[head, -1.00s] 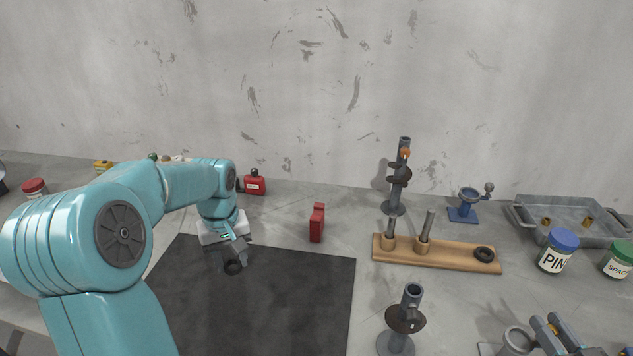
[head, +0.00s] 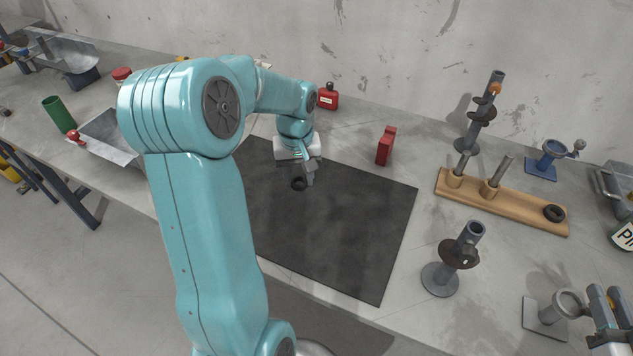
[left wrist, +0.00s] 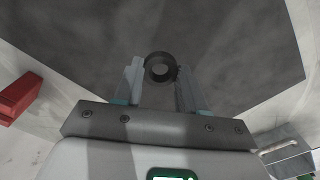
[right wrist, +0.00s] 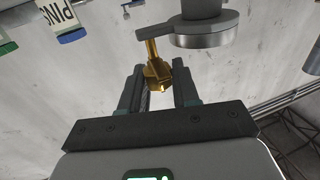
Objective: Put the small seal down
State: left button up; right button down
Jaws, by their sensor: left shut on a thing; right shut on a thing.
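My left gripper (head: 305,173) points down over the back left part of the black mat (head: 325,235). It is shut on the small seal (head: 299,184), a dark ring. In the left wrist view the seal (left wrist: 160,80) sits between the fingertips with the mat behind it; I cannot tell whether it touches the mat. My right gripper (right wrist: 158,88) is shut on a brass piece (right wrist: 154,72) beside a grey round fitting (right wrist: 205,32). In the head view my right gripper (head: 603,306) is at the lower right edge, partly cut off.
A wooden board (head: 520,208) holds two pegs and another dark ring (head: 554,213). A red block (head: 386,146) stands at the mat's back edge. A dark stand (head: 455,258) is right of the mat, another (head: 482,113) behind. The mat's middle and front are clear.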

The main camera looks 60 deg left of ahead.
aim_at(300, 202)
pick_arm(q)
jog(key=shift+f, duration=3.05)
jog(key=shift+f, duration=0.2)
jog(key=o, duration=1.1)
